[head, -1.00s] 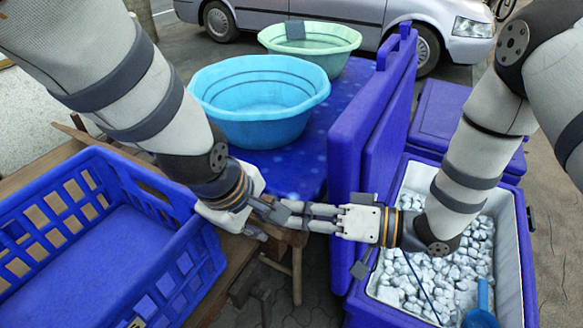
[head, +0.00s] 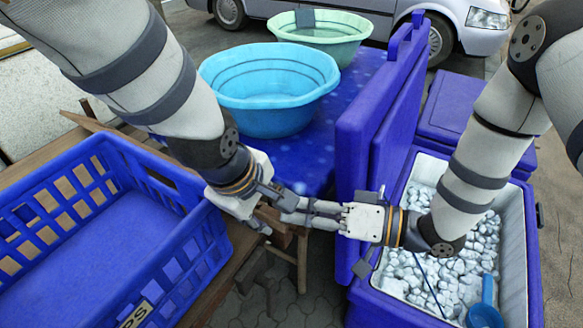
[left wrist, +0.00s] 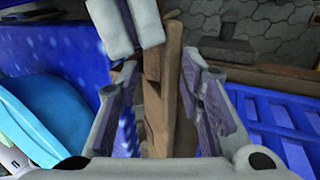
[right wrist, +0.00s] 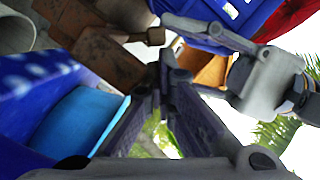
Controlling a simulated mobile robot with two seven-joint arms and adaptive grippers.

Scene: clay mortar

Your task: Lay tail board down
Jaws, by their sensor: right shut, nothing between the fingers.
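I cannot tell for sure which piece is the tail board. A wooden piece (left wrist: 153,105) shows between the fingers of my left gripper (left wrist: 160,100) in the left wrist view, and I cannot tell whether they touch it. In the head view my left gripper (head: 272,212) is over the end of the wooden stand (head: 300,240), its fingers apart. My right gripper (head: 288,213) comes from the right, its fingers close together and reaching to the left gripper's fingers. In the right wrist view its fingertips (right wrist: 170,75) meet with nothing between them.
A blue crate (head: 75,255) stands at left. A light blue basin (head: 270,105) and a green basin (head: 335,45) sit on the blue table (head: 300,160). Upright blue lids (head: 360,140) stand beside a cool box (head: 515,230) of silvery lumps with a blue scoop (head: 486,312).

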